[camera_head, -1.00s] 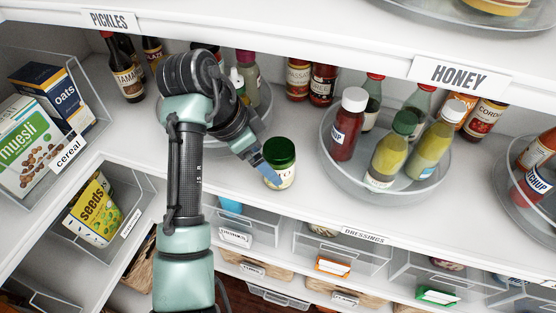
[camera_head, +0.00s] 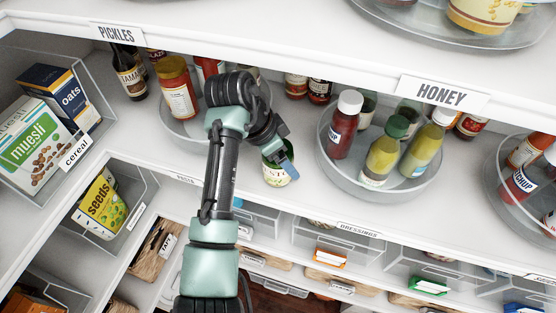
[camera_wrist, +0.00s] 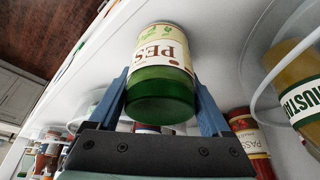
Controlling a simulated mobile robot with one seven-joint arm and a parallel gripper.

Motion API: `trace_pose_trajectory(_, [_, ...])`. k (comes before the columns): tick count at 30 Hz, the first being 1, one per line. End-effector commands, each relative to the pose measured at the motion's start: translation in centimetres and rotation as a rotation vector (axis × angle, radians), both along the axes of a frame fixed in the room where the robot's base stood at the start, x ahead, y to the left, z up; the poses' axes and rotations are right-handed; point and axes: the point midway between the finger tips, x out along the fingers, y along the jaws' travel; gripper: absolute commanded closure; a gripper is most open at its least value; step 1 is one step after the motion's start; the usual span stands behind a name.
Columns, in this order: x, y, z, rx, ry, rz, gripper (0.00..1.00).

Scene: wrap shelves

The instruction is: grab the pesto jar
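The pesto jar (camera_head: 279,174) stands on the shelf near its front edge, partly hidden behind my gripper (camera_head: 281,160) in the head view. In the wrist view, the jar (camera_wrist: 160,70) has a green lid facing my palm and a cream label reading "PES", upside down. The blue fingers of my gripper (camera_wrist: 160,78) lie one on each side of the jar, very close to its sides. I cannot tell whether they press on it. The jar's base appears to be at the shelf surface.
A round clear tray of bottles (camera_head: 375,190) stands to the right. Another turntable (camera_head: 190,135) with sauces is behind my arm at left. The upper shelf edge (camera_head: 300,65) overhangs. Clear bins (camera_head: 335,245) sit below. Bare shelf lies around the jar.

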Motion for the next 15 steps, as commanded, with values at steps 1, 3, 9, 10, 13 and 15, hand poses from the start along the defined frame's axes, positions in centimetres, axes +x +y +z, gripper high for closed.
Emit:
trace_pose_trajectory(1, [0.01,0.02,0.04,0.000,-0.001,0.000,0.58])
trace_pose_trajectory(3, [0.01,0.03,0.05,0.000,-0.001,0.000,0.70])
trace_pose_trajectory(9, [0.02,0.03,0.08,0.000,-0.001,0.000,1.00])
trace_pose_trajectory(10, [0.08,0.04,0.20,0.000,-0.004,0.000,1.00])
trace_pose_trajectory(13, [0.08,0.04,0.20,0.000,-0.004,0.000,1.00])
trace_pose_trajectory(15, [0.08,0.04,0.20,0.000,-0.004,0.000,1.00])
